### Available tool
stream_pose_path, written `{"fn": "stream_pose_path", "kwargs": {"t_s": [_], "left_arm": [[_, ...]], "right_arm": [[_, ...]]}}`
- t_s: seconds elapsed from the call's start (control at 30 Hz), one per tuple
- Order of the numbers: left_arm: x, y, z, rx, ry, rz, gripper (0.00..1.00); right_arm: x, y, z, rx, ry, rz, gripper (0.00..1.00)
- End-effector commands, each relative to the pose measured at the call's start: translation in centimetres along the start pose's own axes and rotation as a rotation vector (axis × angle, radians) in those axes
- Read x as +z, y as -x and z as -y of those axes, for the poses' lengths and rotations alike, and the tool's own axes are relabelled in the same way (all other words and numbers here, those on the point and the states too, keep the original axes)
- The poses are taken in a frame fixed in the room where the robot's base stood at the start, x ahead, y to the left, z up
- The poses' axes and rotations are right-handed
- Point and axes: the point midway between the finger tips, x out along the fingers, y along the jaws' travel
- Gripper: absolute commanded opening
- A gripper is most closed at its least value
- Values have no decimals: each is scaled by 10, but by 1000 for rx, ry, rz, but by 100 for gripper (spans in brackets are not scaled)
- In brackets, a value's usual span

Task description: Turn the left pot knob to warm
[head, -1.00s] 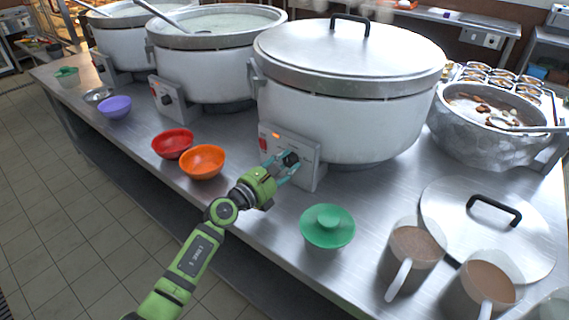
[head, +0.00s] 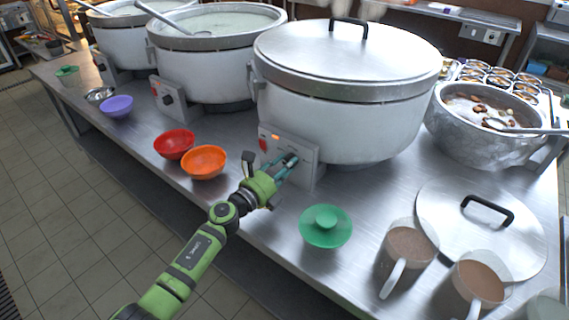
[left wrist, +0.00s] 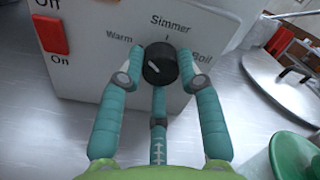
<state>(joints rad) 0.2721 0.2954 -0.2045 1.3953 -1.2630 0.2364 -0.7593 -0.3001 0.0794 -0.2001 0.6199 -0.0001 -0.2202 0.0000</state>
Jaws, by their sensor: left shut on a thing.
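A round black knob (left wrist: 160,66) with a white pointer mark sits on the control box (head: 306,158) of the nearest, lidded pot (head: 335,120). The white mark lies on the knob's left half, slanting up toward the Warm side. My left gripper (head: 287,166) is shut on this knob, with a teal finger on each side in the left wrist view (left wrist: 163,72). In the head view the fingers mostly hide the knob. My right gripper is not in view.
Two open pots (head: 215,70) (head: 118,42) stand farther left, each with its own control box. A red switch (left wrist: 50,35) is left of the knob.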

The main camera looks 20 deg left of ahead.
Motion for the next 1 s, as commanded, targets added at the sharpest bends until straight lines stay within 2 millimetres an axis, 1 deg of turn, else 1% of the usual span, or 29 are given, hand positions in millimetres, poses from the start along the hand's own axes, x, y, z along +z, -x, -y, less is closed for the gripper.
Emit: {"fn": "stream_pose_path", "kwargs": {"t_s": [0.03, 0.2, 0.4, 0.63, 1.0], "left_arm": [[11, -2, 4, -4, 32, 20, 3], [11, -2, 3, -3, 140, 26, 3], [11, -2, 2, -2, 221, 30, 3], [11, -2, 1, -1, 261, 32, 3], [11, -2, 1, 0, 264, 32, 3]], "right_arm": [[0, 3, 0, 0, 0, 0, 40], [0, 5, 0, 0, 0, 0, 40], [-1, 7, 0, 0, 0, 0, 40], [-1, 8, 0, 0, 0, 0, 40], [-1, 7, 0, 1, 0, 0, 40]]}}
